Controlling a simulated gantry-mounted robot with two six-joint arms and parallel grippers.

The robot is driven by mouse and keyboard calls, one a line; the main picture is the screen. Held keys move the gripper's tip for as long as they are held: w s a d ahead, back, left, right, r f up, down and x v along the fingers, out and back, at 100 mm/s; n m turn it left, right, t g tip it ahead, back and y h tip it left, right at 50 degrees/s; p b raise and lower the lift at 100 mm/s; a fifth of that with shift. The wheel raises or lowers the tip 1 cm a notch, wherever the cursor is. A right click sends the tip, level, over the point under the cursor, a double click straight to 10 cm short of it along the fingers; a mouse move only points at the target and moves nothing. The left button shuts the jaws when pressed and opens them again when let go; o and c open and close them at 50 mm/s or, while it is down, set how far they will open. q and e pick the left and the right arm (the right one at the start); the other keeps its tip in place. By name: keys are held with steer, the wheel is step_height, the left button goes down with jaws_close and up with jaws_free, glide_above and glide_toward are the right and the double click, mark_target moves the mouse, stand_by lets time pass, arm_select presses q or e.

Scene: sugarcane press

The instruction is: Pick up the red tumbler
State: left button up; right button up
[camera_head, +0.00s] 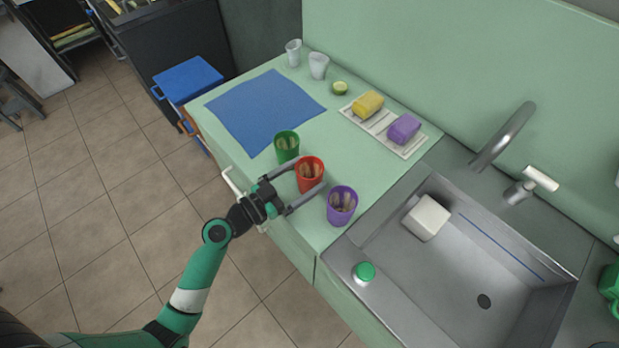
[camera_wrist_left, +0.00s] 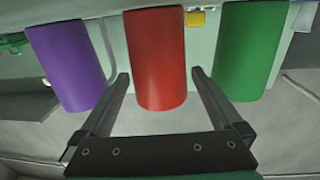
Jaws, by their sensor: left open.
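The red tumbler (camera_head: 309,176) stands upright on the green counter between a green tumbler (camera_head: 287,146) and a purple tumbler (camera_head: 341,206). My left gripper (camera_head: 309,181) is open, with one finger on each side of the red tumbler. In the left wrist view the red tumbler (camera_wrist_left: 156,60) stands between the open fingers, with gaps on both sides. The purple tumbler (camera_wrist_left: 68,62) is beyond one finger and the green tumbler (camera_wrist_left: 250,50) is beyond the other. My right gripper is not in view.
A blue mat (camera_head: 262,108) lies on the counter at the back left. A rack (camera_head: 385,130) holds a yellow sponge (camera_head: 368,104) and a purple sponge (camera_head: 404,128). A steel sink (camera_head: 455,275) is at the right, with a green-capped bottle (camera_head: 364,273) at its near edge.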

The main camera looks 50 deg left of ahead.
mark_target(309, 164)
arm_select(q)
steer(key=shift+w+d, duration=0.1)
steer(key=shift+w, duration=0.85)
steer(key=shift+s, duration=0.1)
steer(key=c, duration=1.2)
steer(key=shift+c, duration=0.2)
steer(key=shift+r+p, duration=0.4)
steer(key=shift+r, duration=0.2)
step_height(309, 164, up, 3)
steer(key=shift+s+d+r+p, duration=0.1)
steer(key=shift+s+p, duration=0.05)
steer(key=shift+p, duration=0.85)
steer(key=s+d+r+p, duration=0.6)
steer(key=s+d+r, duration=0.1)
steer(key=s, duration=0.4)
steer(key=shift+s+d+r, duration=0.25)
steer(key=shift+r, duration=0.6)
